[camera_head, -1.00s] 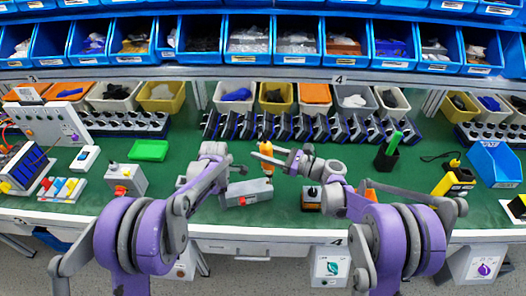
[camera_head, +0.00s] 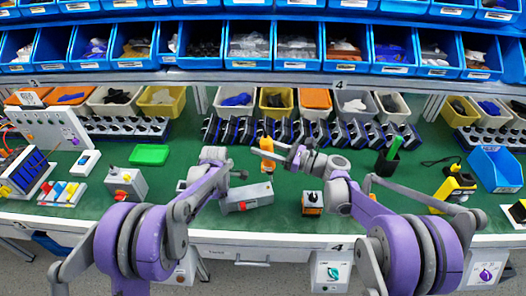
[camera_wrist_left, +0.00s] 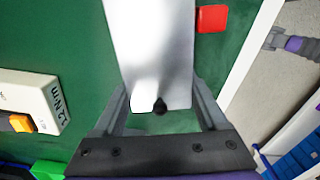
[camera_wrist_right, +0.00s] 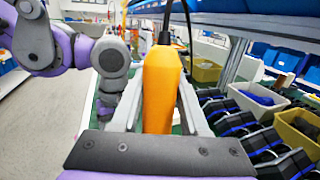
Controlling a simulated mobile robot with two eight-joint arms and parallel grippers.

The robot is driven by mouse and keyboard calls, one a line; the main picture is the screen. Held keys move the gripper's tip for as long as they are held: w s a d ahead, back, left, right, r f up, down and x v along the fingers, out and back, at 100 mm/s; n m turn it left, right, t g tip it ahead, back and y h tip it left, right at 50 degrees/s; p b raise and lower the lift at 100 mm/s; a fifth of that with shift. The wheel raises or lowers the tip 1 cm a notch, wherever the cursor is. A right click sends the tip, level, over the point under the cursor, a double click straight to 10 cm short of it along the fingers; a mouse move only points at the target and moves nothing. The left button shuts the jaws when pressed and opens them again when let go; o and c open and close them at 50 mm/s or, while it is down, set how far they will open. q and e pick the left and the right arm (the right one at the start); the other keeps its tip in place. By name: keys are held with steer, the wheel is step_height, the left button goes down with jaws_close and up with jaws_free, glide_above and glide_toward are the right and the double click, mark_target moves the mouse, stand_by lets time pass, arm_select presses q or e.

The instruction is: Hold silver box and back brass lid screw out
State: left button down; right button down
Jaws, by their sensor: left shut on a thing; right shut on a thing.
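The silver box (camera_head: 248,196) lies on the green bench, with a red part (camera_wrist_left: 212,18) beside it in the left wrist view. My left gripper (camera_head: 222,201) is shut on its left end; the box (camera_wrist_left: 150,50) fills the space between the fingers. My right gripper (camera_head: 270,153) is shut on an orange screwdriver (camera_head: 265,144) above the box. In the right wrist view the orange handle (camera_wrist_right: 161,90) stands upright between the fingers, with a dark cord above it. The brass lid screw cannot be made out.
A small orange-and-black unit (camera_head: 312,203) stands right of the box. A grey box with a red button (camera_head: 126,183) and a green tray (camera_head: 149,154) are to the left. A black holder with a green pen (camera_head: 388,157) is to the right. Dark modules (camera_head: 290,132) line the back.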

stand_by(0.4)
arm_select(q)
jaws_free()
